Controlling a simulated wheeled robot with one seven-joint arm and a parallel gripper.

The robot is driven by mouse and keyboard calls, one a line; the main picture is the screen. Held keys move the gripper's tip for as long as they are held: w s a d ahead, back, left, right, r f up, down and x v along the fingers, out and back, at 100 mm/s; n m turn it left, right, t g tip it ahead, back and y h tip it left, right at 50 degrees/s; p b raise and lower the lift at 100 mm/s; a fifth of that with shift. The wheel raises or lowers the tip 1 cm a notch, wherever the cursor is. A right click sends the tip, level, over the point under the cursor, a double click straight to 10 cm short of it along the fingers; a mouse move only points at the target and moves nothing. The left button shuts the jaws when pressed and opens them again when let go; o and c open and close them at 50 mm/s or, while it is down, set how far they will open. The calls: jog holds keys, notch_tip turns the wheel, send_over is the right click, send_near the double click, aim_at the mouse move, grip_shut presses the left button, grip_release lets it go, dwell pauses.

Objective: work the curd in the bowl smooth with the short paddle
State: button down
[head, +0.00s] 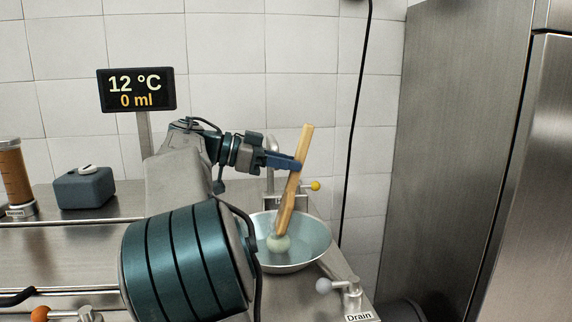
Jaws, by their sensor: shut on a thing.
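The short paddle (292,188) is a light wooden stick, tilted with its top leaning right. My gripper (295,163) is shut on its upper part. The bowl (308,260) is a shallow, wide metal one on the counter, below my gripper. A small pale rounded lump, seemingly the curd (278,243), lies in the bowl at the paddle's lower end. The paddle's end seems to touch it, but the lump hides the exact contact. The bowl's left edge is partly covered by my arm.
A tap with a yellow knob (315,186) stands behind the bowl. A drain lever (325,286) with a pale knob is at front right. A display (137,90) reads 12 °C and 0 ml. A grey box (84,190) and a brown-filled cylinder (15,172) stand at left. A steel cabinet (450,150) bounds the right.

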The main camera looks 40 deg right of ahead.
aim_at(304, 126)
jog(key=shift+r+p, duration=2.45)
jog(key=shift+r, duration=1.7)
